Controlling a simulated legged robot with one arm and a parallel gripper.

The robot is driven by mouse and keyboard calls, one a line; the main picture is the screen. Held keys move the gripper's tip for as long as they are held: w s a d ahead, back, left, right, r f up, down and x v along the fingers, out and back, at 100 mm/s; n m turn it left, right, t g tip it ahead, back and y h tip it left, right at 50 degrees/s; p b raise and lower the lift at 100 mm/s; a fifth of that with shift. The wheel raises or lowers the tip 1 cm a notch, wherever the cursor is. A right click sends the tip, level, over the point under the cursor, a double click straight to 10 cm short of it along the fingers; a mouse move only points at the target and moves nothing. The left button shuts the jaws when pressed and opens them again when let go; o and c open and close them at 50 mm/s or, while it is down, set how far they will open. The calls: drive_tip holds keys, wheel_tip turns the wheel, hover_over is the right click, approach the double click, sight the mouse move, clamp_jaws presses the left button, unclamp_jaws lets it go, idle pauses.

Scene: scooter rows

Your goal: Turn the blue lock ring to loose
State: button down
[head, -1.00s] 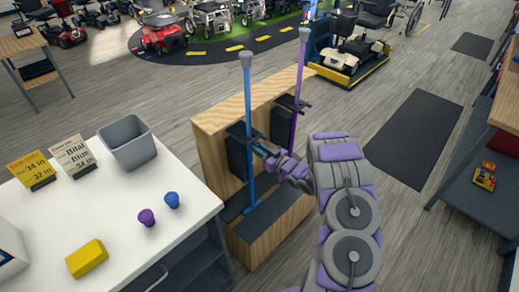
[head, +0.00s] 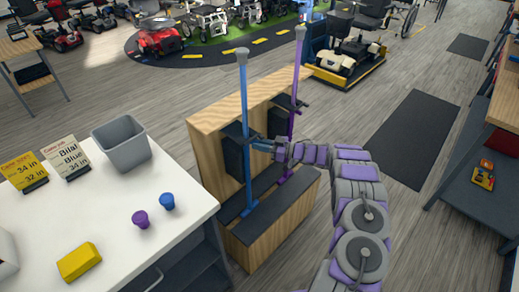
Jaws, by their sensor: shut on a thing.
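A blue cane (head: 243,92) with a grey top stands upright in a wooden stand (head: 205,147). A purple cane (head: 297,75) stands behind it to the right. My gripper (head: 262,146) reaches in from the right to the blue cane, about halfway up. It is shut on the blue lock ring at the cane; the ring is small and mostly hidden by the fingers, so its turn position cannot be read. A dark clamp (head: 246,131) shows just above the grip.
A white table at left (head: 40,228) holds a grey bin (head: 122,145), a yellow block (head: 79,262), a purple knob (head: 141,219), a blue knob (head: 167,202) and two cards, yellow (head: 22,171) and white (head: 66,156). The floor right of the stand is open, with a dark mat (head: 413,138).

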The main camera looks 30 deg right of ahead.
drive_tip(key=shift+w+d+f+n+g+y+b, duration=0.15)
drive_tip(key=shift+w+n+g+y+b, duration=0.1)
drive_tip(key=shift+n+g+y+b, duration=0.3)
drive_tip(key=shift+w+d+n+g+y, duration=0.1)
drive_tip(key=shift+w+n+g+y, duration=0.1)
drive_tip(key=shift+n+g+y, duration=0.35)
drive_tip(key=shift+w+d+n+g+y, duration=0.15)
drive_tip(key=shift+n+g, duration=0.15)
drive_tip(key=shift+g, duration=0.4)
drive_tip(key=shift+w+r+g, duration=0.1)
drive_tip(key=shift+r+g, duration=0.15)
drive_tip(key=shift+g, duration=0.05)
drive_tip(key=c, duration=1.1)
unclamp_jaws()
